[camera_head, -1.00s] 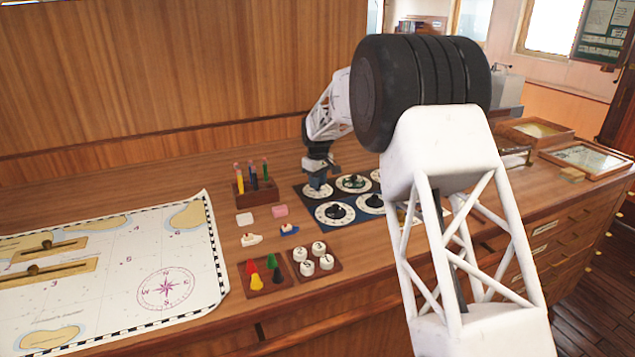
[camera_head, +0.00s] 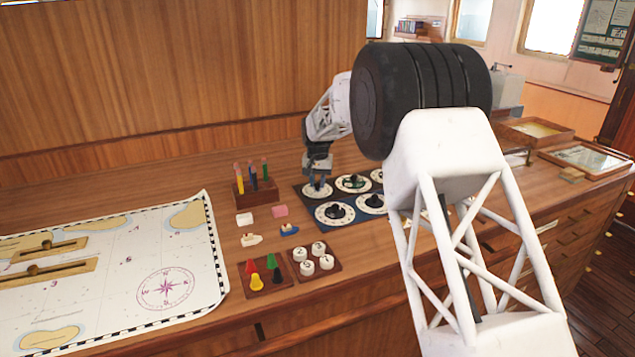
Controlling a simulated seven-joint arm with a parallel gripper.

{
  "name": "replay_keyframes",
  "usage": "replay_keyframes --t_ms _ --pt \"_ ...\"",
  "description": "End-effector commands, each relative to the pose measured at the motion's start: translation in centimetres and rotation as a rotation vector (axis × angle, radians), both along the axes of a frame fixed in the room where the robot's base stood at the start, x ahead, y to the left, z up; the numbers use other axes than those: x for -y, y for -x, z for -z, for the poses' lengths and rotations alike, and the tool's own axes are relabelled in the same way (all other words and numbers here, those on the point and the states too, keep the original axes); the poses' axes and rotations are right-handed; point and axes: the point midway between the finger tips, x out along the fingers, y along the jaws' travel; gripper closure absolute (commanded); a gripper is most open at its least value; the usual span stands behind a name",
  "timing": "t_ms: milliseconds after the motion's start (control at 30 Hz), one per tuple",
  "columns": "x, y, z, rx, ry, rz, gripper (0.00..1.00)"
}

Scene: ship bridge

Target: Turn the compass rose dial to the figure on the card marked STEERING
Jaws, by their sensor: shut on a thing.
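Several round white dials with dark centre knobs sit on a dark blue panel (camera_head: 308,203). My gripper (camera_head: 317,181) points down at the back-left dial (camera_head: 316,191) and is shut on its knob, which the fingers mostly hide. The back-middle dial (camera_head: 353,183) has a greenish centre. The front-left dial (camera_head: 334,213) and the front-middle dial (camera_head: 371,203) show black knobs. My arm hides the right part of the panel. I cannot tell which dial is the compass rose dial, and I cannot make out a card marked STEERING or read the figures.
A wooden holder (camera_head: 256,193) with coloured pens stands left of the panel. In front lie small blocks, two toy boats, a tray of coloured cones (camera_head: 265,277) and a tray of white pieces (camera_head: 316,265). A chart (camera_head: 110,270) covers the left.

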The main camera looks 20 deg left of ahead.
Motion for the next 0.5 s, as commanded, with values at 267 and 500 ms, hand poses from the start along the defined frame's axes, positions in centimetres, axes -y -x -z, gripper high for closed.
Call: replay_keyframes --t_ms 267,500 --pt "0.02 0.06 0.03 -0.002 0.001 0.242 0.99" --pt "0.02 0.09 0.06 -0.002 0.001 0.385 0.99"
